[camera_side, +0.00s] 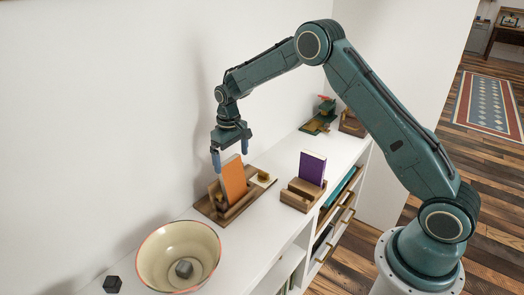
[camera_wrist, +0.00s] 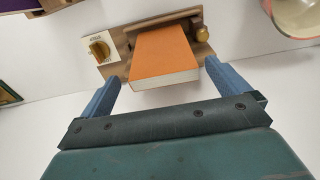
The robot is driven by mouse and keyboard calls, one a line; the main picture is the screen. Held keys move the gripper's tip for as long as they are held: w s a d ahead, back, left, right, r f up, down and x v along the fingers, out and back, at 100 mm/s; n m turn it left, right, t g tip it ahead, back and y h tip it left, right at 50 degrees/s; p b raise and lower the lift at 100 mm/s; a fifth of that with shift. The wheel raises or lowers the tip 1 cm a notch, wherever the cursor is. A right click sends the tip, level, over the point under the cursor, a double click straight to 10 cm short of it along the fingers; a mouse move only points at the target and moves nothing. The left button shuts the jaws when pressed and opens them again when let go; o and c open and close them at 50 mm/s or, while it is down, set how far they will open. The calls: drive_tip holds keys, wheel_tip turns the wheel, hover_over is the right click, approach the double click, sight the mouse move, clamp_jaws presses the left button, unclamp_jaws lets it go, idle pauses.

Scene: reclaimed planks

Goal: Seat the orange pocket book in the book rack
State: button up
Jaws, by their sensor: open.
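The orange pocket book (camera_side: 233,179) stands upright, leaning slightly, in a wooden rack (camera_side: 207,207) on the white shelf top. In the wrist view the orange book (camera_wrist: 162,55) lies between and just beyond my blue fingertips, with its pale page edge facing me. The wooden rack (camera_wrist: 120,68) shows behind it, with a brass knob and a dial plate. My gripper (camera_side: 229,157) is open and empty just above the book. The same gripper (camera_wrist: 161,76) has a finger on each side of the book, apart from it. The book's lower end is hidden in the rack.
A purple book (camera_side: 312,168) stands in a second wooden holder (camera_side: 296,195) to the right. A cream bowl (camera_side: 160,250) with a grey cube (camera_side: 184,268) inside stands at front left, beside a black block (camera_side: 112,284). A white wall runs close behind.

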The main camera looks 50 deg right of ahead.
sight(231, 164)
drive_tip(key=shift+f, duration=0.4)
drive_tip(key=shift+f, duration=2.55)
drive_tip(key=c, duration=1.7)
